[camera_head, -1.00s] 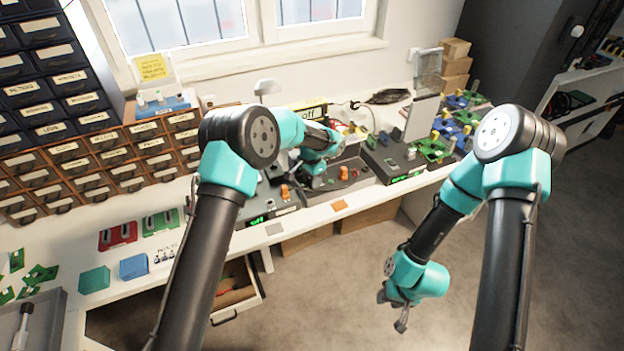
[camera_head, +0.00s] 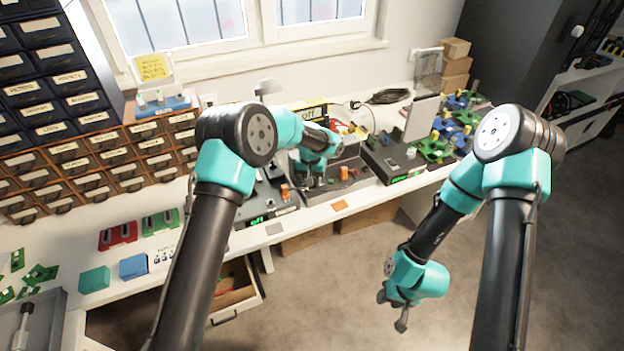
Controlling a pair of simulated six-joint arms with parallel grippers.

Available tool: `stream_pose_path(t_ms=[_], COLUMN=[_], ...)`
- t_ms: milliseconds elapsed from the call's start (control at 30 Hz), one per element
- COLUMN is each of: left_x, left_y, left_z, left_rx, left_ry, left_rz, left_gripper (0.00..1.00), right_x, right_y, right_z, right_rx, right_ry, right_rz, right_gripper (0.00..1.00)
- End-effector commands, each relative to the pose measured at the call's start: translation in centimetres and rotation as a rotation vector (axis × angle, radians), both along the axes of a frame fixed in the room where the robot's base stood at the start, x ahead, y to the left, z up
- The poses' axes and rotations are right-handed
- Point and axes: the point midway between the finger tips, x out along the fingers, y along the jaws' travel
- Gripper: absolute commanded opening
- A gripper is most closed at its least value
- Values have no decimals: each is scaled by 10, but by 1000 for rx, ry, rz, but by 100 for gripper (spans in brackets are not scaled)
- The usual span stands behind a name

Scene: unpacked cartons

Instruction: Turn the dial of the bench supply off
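Several dark instrument boxes stand along the bench under the window. One box (camera_head: 350,188) lies under my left gripper (camera_head: 316,181), which points down at its top among small controls. Boxes with lit green displays stand to its left (camera_head: 262,214) and right (camera_head: 395,158); which is the bench supply, I cannot tell. The dial is not clearly visible near the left gripper. The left fingertips are small and partly hidden, so their opening is unclear. My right gripper (camera_head: 391,310) hangs empty over the floor in front of the bench, fingers apart.
An orange switch-like part (camera_head: 285,191) stands on the left box. Green and blue parts (camera_head: 450,135) crowd the right end. Drawer cabinets (camera_head: 95,165) block the back left. An open drawer (camera_head: 238,291) juts out below the front edge. The floor around the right gripper is clear.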

Motion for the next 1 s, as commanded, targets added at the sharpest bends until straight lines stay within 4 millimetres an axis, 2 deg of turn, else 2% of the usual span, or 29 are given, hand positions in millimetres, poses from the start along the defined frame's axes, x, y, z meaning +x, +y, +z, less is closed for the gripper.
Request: stream_pose_path(t_ms=[700, 1000], left_x=[-1, -1], left_y=[-1, -1], left_z=[0, 1], left_rx=[-1, -1], left_ry=[-1, -1], left_rz=[658, 821], left_gripper=[11, 11], right_x=[0, 0], right_y=[0, 0], right_z=[0, 0], right_rx=[0, 0], right_ry=[0, 0], right_rz=[0, 0], right_gripper=[40, 40])
